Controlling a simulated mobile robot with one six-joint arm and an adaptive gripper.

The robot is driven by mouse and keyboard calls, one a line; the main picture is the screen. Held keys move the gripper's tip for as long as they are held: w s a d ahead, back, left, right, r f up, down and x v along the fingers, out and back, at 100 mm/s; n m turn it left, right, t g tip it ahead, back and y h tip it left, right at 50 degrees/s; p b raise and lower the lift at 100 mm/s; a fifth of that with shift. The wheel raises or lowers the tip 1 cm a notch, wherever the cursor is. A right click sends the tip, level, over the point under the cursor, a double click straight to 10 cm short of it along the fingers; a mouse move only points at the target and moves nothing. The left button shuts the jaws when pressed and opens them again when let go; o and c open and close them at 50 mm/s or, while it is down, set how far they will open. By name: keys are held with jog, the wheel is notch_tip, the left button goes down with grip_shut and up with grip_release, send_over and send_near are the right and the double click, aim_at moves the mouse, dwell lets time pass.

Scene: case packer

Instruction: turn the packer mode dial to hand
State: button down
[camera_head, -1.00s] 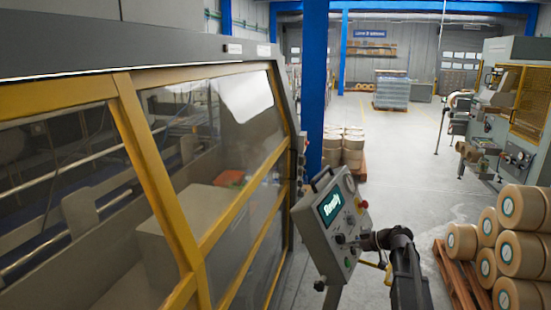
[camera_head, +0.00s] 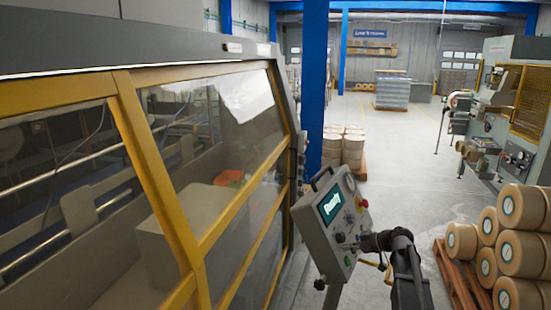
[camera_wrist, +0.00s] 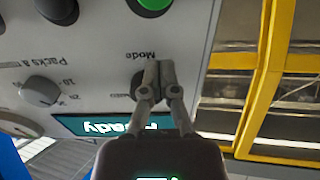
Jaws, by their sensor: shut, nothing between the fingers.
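The control panel (camera_head: 314,234) is a grey tilted box with a teal screen (camera_head: 331,203) reading "Ready". In the wrist view the panel appears upside down. The mode dial (camera_wrist: 137,82) is a dark knob beside the word "Mode", between that word and the screen (camera_wrist: 85,126). My fingers partly cover it, so its pointer setting cannot be read. My gripper (camera_wrist: 157,72) is shut, its fingertips at the dial, with nothing held between them. Whether it touches the dial cannot be told. In the head view my gripper (camera_head: 362,241) is at the panel's lower right face.
A green button (camera_wrist: 156,4), a dark knob (camera_wrist: 56,8) and a grey numbered dial (camera_wrist: 42,91) are close by on the panel. The yellow-framed machine guard (camera_head: 160,185) stands left. Rolls on a pallet (camera_head: 461,282) stand right, with open floor behind.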

jog(key=p+v, duration=0.3)
jog(key=v, duration=0.3)
dwell(0.7)
dwell(0.3)
jog(key=s+a+f+m+g+h+b, duration=0.2)
jog(key=s+a+f+m+h+b, duration=0.1)
jog(key=s+f, duration=0.5)
jog(key=s+a+f+m+g+h+b, duration=0.2)
jog(key=s+a+f+m+h+b, duration=0.2)
jog(key=s+f+b, duration=0.4)
jog(key=s+a+f+m+g+h+b, duration=0.2)
jog(key=s+a+f+m+b, duration=0.3)
jog(key=s+f, duration=0.3)
notch_tip(320, 180, down, 3)
jog(key=shift+a+r+h+b, duration=0.2)
jog(key=shift+a+h+b, duration=0.1)
jog(key=shift+h+b, duration=0.4)
jog(key=shift+w+r, duration=0.1)
